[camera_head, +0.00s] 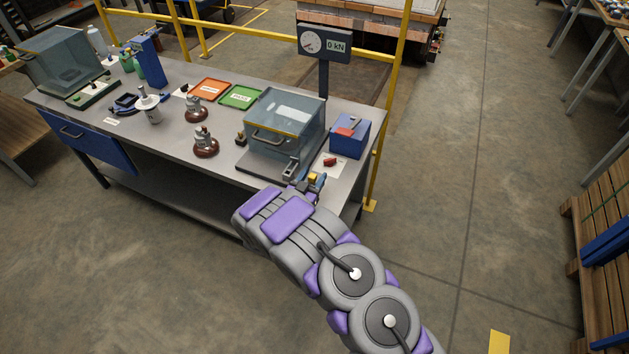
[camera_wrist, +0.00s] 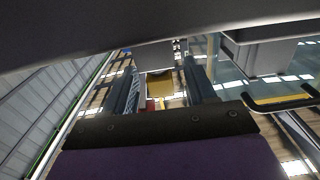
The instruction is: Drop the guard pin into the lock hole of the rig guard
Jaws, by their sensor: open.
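The rig guard (camera_head: 284,122) is a clear blue-tinted box with a front handle, standing closed on a dark base at the bench's right end. A grey latch block (camera_head: 289,171) sits at its front; I cannot make out the lock hole. My gripper (camera_head: 313,184) is open just right of that block, at the bench's front edge. In the wrist view a small yellow piece (camera_wrist: 160,84) shows between the two fingers, with a bit of red beside it. I cannot tell whether the yellow piece is the guard pin. A small red piece (camera_head: 330,162) lies on a white card behind my gripper.
A blue box (camera_head: 349,136) stands right of the guard, below a force display (camera_head: 325,44) on a post. Brown insulators (camera_head: 205,144), an orange tray (camera_head: 209,89) and a green tray (camera_head: 240,96) are to the left. The guard handle (camera_wrist: 284,98) is close on the right in the wrist view.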

